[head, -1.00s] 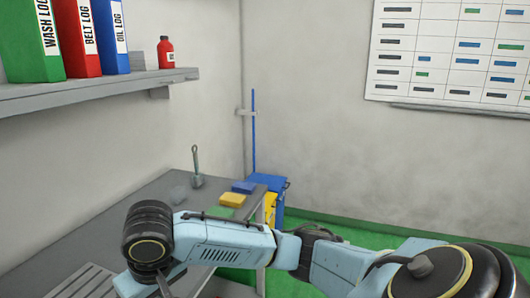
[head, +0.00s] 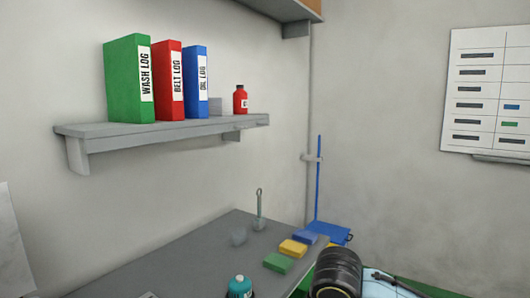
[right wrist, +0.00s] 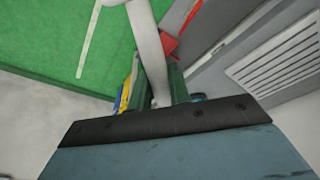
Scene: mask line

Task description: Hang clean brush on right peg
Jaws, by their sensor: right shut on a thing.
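In the right wrist view my right gripper (right wrist: 158,82) is shut on a pale grey handle (right wrist: 147,40). The handle runs up between the dark green fingers and out of the top of the picture. I cannot see bristles, so I cannot confirm it is the clean brush. In the head view only a black and light blue part of my right arm shows at the lower right; the gripper is below the picture. No peg can be made out in either view. My left gripper is not in view.
The grey table (head: 180,262) holds green (head: 278,262), yellow (head: 292,247) and blue (head: 305,236) blocks, a teal-capped bottle (head: 240,288) and an upright looped tool (head: 259,212). A wall shelf (head: 160,130) with binders and a red bottle (head: 240,100) hangs above.

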